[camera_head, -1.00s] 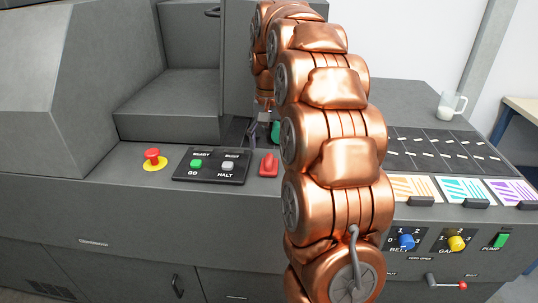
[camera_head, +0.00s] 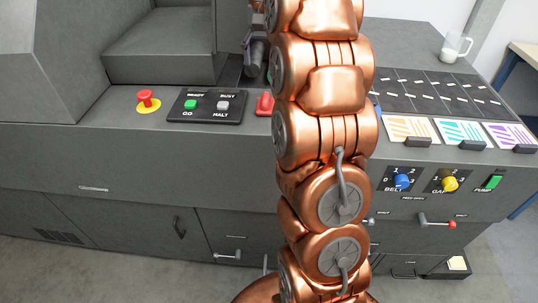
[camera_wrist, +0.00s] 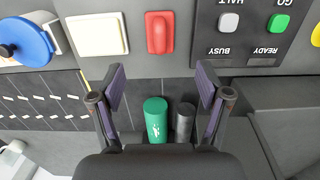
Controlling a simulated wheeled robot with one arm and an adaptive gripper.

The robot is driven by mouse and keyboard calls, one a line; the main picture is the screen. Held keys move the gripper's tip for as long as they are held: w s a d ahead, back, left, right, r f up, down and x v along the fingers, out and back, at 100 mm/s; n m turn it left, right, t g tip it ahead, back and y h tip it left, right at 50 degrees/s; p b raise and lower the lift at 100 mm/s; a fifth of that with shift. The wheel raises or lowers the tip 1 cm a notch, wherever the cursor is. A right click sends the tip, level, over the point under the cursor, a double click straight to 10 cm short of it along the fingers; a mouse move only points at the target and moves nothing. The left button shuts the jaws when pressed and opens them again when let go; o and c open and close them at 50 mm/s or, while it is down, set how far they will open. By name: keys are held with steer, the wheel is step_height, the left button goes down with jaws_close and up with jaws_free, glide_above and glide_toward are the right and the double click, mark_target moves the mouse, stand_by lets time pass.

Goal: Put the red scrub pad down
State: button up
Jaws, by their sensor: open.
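The red scrub pad (camera_wrist: 160,32), a small red block with rounded edges, lies on the grey machine top beside the black button panel. It also shows in the head view (camera_head: 265,104), partly hidden by my arm. My gripper (camera_wrist: 160,78) is open, with nothing held between its fingers. In the wrist view the pad is beyond the fingertips, apart from them. In the head view my gripper (camera_head: 255,58) hangs behind the pad, partly covered by my arm.
A green cylinder (camera_wrist: 156,120) and a dark grey cylinder (camera_wrist: 184,122) stand below my fingers. A white block (camera_wrist: 97,35) and a blue roll (camera_wrist: 30,42) are beside the pad. A red stop button (camera_head: 148,100), button panel (camera_head: 207,106) and mug (camera_head: 455,47) are on the machine.

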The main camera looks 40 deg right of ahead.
steer(key=s+a+f+n, duration=0.2)
steer(key=s+a+f, duration=0.1)
steer(key=s+a, duration=0.35)
steer(key=s+a+f+n, duration=0.3)
steer(key=s+a, duration=0.3)
steer(key=a, duration=0.2)
steer(key=s+a+f+n, duration=0.1)
steer(key=s+a+f, duration=0.1)
steer(key=s, duration=0.4)
steer(key=s+a+f+n+g, duration=0.1)
steer(key=s+a+f, duration=0.1)
steer(key=s+f, duration=0.3)
steer(key=s+a+f+n, duration=0.1)
steer(key=s+a+f, duration=0.1)
steer(key=s, duration=0.5)
steer(key=shift+a+f, duration=0.3)
steer(key=shift+f, duration=0.6)
